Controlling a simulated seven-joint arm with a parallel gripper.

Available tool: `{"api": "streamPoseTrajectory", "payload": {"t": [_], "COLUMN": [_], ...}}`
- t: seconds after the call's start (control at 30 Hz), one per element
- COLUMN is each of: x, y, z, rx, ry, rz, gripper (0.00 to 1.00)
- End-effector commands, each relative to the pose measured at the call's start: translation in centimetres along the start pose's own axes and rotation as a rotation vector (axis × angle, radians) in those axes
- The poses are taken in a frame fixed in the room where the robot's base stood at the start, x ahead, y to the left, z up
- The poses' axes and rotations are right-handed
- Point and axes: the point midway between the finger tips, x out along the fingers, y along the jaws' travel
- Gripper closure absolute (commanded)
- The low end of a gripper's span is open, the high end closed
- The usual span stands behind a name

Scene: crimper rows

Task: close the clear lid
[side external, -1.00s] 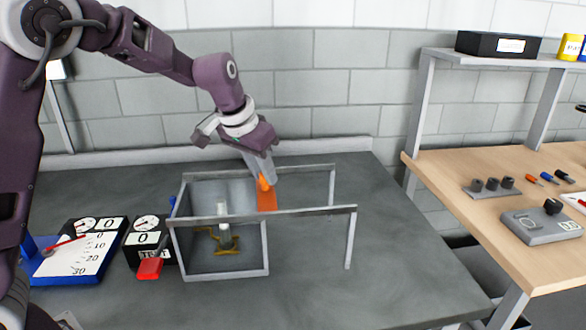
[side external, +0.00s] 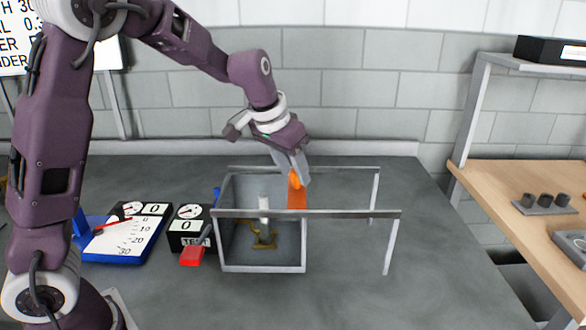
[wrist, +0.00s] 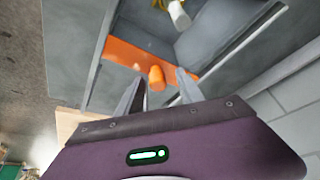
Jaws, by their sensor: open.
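The open-topped grey box (side external: 262,270) stands on the bench between two raised rails that run out to its right. An orange strip (side external: 297,200) with an orange knob is at the box's right end; I take it as the lid's handle edge. The clear pane itself is hard to make out. My gripper (side external: 298,180) is low over the strip, pointing down. In the wrist view, its fingers (wrist: 160,90) are apart, with the knob (wrist: 157,77) between their tips. Whether either finger touches it I cannot tell.
The front rail (side external: 345,213) and back rail (side external: 345,170) flank my gripper. A brass piece (side external: 263,240) and white cylinder (side external: 264,205) are inside the box. Black gauge boxes (side external: 188,225) and a blue-edged scale board (side external: 120,240) stand left. Bench right of the rails is clear.

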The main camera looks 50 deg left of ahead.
Motion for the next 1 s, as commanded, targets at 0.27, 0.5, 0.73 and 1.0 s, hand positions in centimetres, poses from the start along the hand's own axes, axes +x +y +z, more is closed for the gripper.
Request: {"api": "streamPoseTrajectory", "payload": {"t": [0.27,0.5,0.73,1.0], "x": [-3.8,-7.0,-7.1,-9.1], "y": [0.1,0.0,0.0,0.5], "z": [-0.2,0.0,0.0,1.9], "rx": [0.002,0.001,0.000,-0.019], "ry": [0.007,0.001,0.000,0.009], "rz": [0.002,0.000,0.000,0.034], "gripper": [0.56,0.56,0.56,0.56]}}
